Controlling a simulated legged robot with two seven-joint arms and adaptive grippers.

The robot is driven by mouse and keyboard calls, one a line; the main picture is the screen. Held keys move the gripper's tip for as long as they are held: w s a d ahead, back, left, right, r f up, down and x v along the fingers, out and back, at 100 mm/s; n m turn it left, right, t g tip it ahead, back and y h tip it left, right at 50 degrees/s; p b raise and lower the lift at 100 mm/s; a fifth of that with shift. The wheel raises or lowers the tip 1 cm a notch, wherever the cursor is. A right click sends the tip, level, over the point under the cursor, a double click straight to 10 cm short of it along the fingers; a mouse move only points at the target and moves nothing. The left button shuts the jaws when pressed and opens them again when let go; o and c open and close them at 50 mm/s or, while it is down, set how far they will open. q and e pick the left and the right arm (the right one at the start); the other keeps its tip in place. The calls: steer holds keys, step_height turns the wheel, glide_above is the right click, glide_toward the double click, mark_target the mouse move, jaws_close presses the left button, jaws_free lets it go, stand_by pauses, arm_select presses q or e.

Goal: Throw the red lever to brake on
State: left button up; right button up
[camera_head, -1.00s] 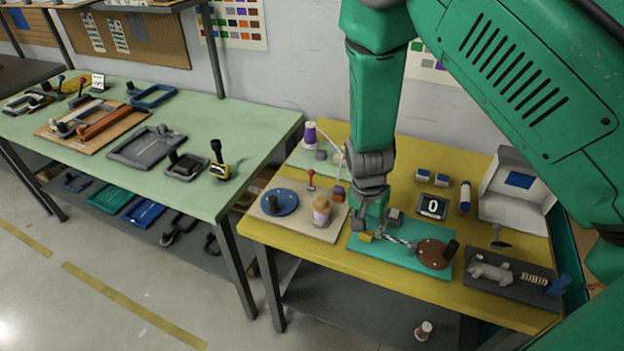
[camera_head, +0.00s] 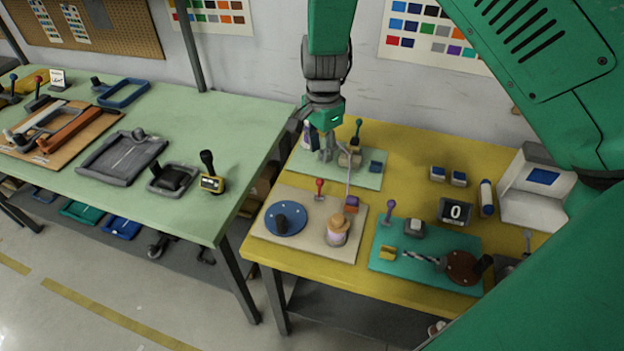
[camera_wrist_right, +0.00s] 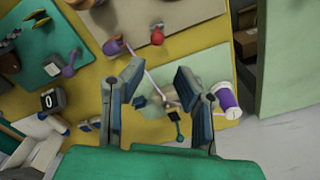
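The red lever (camera_head: 319,187) stands on the beige board (camera_head: 345,252) behind the blue disc (camera_head: 285,219). In the right wrist view its red knob (camera_wrist_right: 157,37) shows beyond my fingertips, apart from them. My right gripper (camera_head: 327,155) is over the light green mat (camera_head: 366,182), behind the lever. In the right wrist view my right gripper (camera_wrist_right: 158,80) has its two fingers spread, with nothing clearly held between them. Whether the fingers touch anything on the mat cannot be told. My left gripper is not in view.
A green-knobbed lever (camera_head: 357,132) and a purple-and-white spool (camera_wrist_right: 228,101) are close to my right gripper. A thread runs from there to a purple block (camera_head: 351,203). A thread cone (camera_head: 337,232) and a purple lever (camera_head: 388,210) stand nearby.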

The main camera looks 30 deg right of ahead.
mark_target(320, 193)
steer(key=f, duration=1.3)
steer(key=shift+s+a+f, duration=0.1)
steer(key=shift+s, duration=0.15)
steer(key=shift+a, duration=0.1)
jaws_close()
